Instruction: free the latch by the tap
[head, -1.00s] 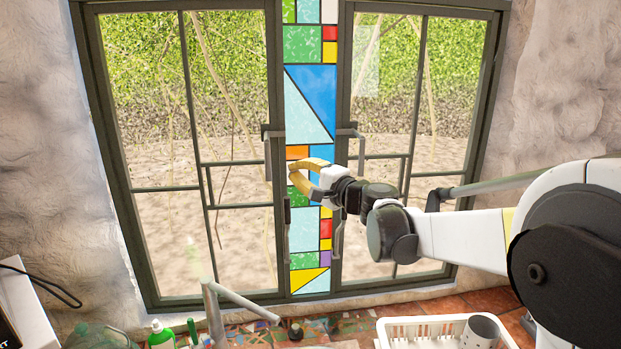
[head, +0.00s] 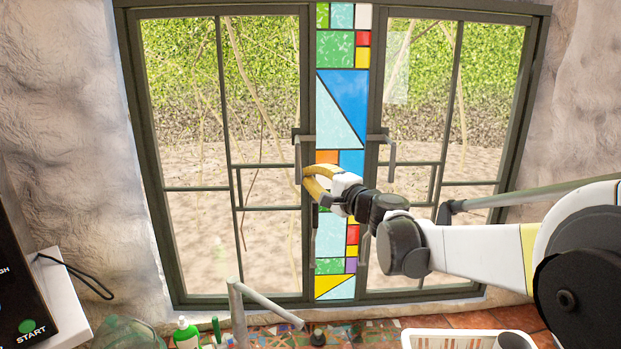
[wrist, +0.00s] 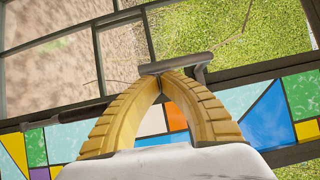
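The window's left casement has a grey L-shaped latch lever (head: 298,156) at its edge beside the stained-glass strip. This is the lever nearer the tap (head: 239,315), which stands below at the lower left. My gripper (head: 304,179) has its yellow fingertips at the lower part of this lever. In the wrist view the fingers (wrist: 162,82) arch together and their tips meet right at the grey lever (wrist: 176,64). Whether part of the lever is pinched between the tips is hidden. Both casements look closed.
A matching lever (head: 391,149) is on the right casement. Lower grey handles hang beside the strip (head: 330,240). Below are a green-labelled bottle (head: 186,334), a white basket (head: 450,338) and a dark box (head: 25,290) at the left.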

